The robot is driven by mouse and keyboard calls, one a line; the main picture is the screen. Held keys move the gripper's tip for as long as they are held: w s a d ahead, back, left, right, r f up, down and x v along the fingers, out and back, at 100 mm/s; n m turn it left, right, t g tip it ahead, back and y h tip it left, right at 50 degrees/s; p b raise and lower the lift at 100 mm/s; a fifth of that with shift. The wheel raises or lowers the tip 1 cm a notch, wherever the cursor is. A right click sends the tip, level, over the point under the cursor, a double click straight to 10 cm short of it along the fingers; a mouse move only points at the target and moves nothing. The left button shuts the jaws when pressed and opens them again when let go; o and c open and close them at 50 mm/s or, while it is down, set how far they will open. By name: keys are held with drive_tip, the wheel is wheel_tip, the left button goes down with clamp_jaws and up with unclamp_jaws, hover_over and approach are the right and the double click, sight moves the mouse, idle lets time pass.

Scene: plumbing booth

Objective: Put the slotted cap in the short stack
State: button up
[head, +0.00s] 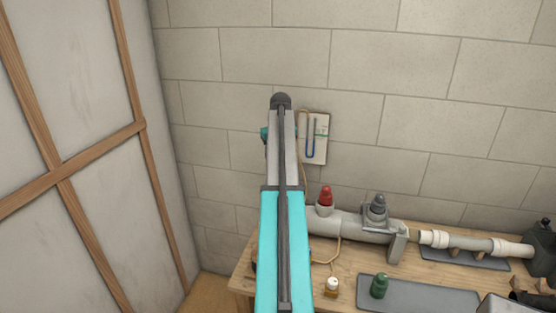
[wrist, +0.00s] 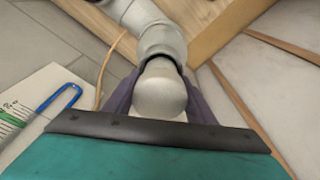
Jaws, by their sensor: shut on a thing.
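In the wrist view my gripper (wrist: 158,80) has its dark purplish jaws closed on either side of a pale, rounded piece (wrist: 160,96). No slot shows on its visible face, so I cannot tell if it is the slotted cap. A pale pipe (wrist: 157,32) lies directly beyond it; I cannot tell whether they touch. In the head view my arm hides the gripper, the held piece and the pipe's left end. The grey pipe (head: 350,225) has a short upright stub with a red cap (head: 326,196) and another with a grey cap (head: 377,205). Which is the short stack is unclear.
A white cap (head: 332,285) and a green cap (head: 379,286) stand at the front of the wooden bench (head: 345,268).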

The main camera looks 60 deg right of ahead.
drive_tip(key=shift+s+a+f, duration=0.2)
drive_tip(key=shift+f, duration=0.4)
drive_tip(key=shift+s+a+f, duration=0.15)
drive_tip(key=shift+f, duration=0.4)
drive_tip(key=o, duration=1.2)
drive_tip(key=shift+w+r, duration=0.1)
drive_tip(key=shift+r, duration=0.05)
drive_tip(key=shift+w+d+r+b, duration=0.1)
drive_tip(key=shift+r+b, duration=0.5)
drive_tip(key=shift+r, duration=0.2)
drive_tip(key=r+b, duration=0.1)
drive_tip(key=r, duration=0.3)
drive_tip(key=s+r+b, duration=0.1)
drive_tip(key=r, duration=0.4)
drive_tip(key=r+b, duration=0.1)
drive_tip(key=r, duration=0.4)
drive_tip(key=shift+s+a, duration=0.3)
drive_tip(key=shift+s, duration=0.05)
